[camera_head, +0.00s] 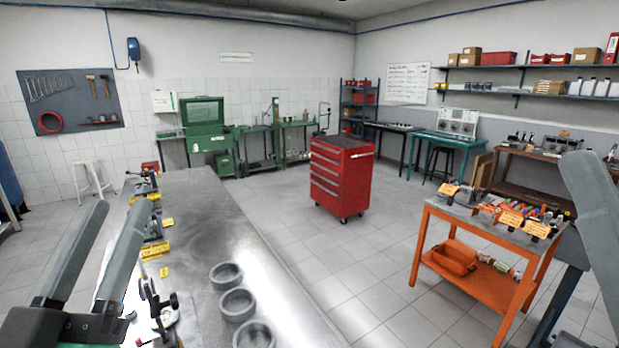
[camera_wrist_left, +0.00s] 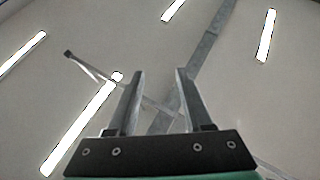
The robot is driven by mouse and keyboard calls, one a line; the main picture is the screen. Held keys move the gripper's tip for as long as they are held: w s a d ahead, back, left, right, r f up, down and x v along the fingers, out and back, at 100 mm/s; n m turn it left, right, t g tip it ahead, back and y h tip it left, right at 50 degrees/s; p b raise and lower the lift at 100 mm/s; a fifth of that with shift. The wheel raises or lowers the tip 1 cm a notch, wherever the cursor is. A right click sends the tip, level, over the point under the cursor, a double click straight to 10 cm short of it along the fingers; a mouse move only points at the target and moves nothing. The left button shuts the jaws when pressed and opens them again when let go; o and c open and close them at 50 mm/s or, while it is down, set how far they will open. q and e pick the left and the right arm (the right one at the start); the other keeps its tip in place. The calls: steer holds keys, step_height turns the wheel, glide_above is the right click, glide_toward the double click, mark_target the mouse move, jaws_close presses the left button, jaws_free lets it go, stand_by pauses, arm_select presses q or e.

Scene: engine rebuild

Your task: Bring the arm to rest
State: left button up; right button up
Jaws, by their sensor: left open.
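My left gripper (camera_head: 118,206) is in the lower left of the head view, raised with its grey fingers pointing up. The fingers are apart with nothing between them. It stands at the left side of the metal workbench (camera_head: 205,200), clear of the rings on it. The left wrist view also shows this gripper (camera_wrist_left: 159,73) open and empty, with only the ceiling and its lamps behind. At the right edge of the head view a large grey part shows, cut off by the frame; I cannot tell its finger state if it is my right gripper.
Several grey rings (camera_head: 237,303) stand on the bench, with small fixtures (camera_head: 150,230) and yellow tags along its left side. A red tool cabinet (camera_head: 341,178) stands on the open floor. An orange cart (camera_head: 478,285) with parts is at right.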

arm_select(q)
steer(key=s+d+r+m+t+h, duration=0.1)
steer(key=s+d+r+t+h, duration=0.15)
steer(key=s+r, duration=0.6)
step_height(320, 180, up, 26)
steer(key=m+p, duration=0.1)
steer(key=p, duration=2.5)
steer(key=shift+s+a+f+p, duration=0.25)
steer(key=shift+p, duration=0.05)
